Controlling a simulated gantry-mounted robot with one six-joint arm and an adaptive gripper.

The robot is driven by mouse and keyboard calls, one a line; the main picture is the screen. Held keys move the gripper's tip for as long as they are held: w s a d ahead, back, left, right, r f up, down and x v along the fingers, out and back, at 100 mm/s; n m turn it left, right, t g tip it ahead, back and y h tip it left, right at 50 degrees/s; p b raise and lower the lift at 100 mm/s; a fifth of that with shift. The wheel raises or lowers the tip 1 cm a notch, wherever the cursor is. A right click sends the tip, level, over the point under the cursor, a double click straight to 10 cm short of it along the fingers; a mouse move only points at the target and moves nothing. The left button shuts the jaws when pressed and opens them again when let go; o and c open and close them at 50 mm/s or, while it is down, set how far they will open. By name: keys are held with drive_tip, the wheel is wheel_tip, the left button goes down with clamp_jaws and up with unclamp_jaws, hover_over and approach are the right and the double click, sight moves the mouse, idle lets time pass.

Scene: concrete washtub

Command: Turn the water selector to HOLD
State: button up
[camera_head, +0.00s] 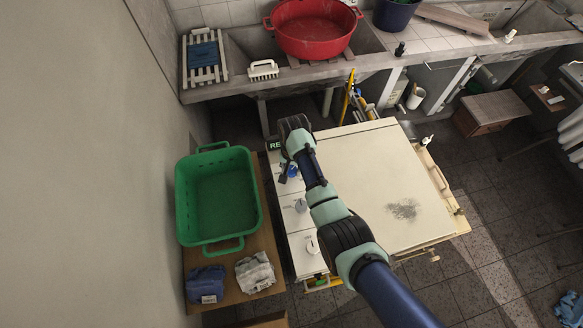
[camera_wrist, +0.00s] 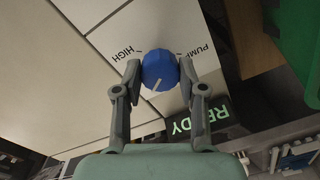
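A round blue selector knob (camera_wrist: 161,68) with a white pointer line sits on the pale panel in the wrist view. The line points toward the lower left of that picture. The word HIGH (camera_wrist: 127,53) is to its left and a partly hidden word starting PUM (camera_wrist: 200,50) is to its right. No HOLD label is legible. My gripper (camera_wrist: 160,76) has one finger on each side of the knob, both pads against its edges. In the head view the blue knob (camera_head: 290,171) shows beside my gripper, partly hidden by my arm.
A lit READY display (camera_wrist: 200,120) is near the knob. Two grey knobs (camera_head: 301,206) (camera_head: 313,246) are on the same machine (camera_head: 365,165). A green basket (camera_head: 217,190) stands left of it. A red tub (camera_head: 312,28) sits on the washtub behind.

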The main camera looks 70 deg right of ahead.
drive_tip(key=shift+c, duration=0.9)
drive_tip(key=shift+n, duration=0.3)
drive_tip(key=n+p, duration=0.2)
drive_tip(key=n, duration=0.1)
drive_tip(key=shift+r+n, duration=0.15)
drive_tip(key=shift+n, duration=0.15)
drive_tip(key=n+p, duration=0.1)
drive_tip(key=n, duration=0.5)
drive_tip(key=shift+d+p, duration=0.1)
drive_tip(key=shift+p, duration=0.2)
drive_tip(key=shift+n, duration=0.4)
drive_tip(key=o, duration=1.1)
drive_tip(key=shift+o, duration=0.2)
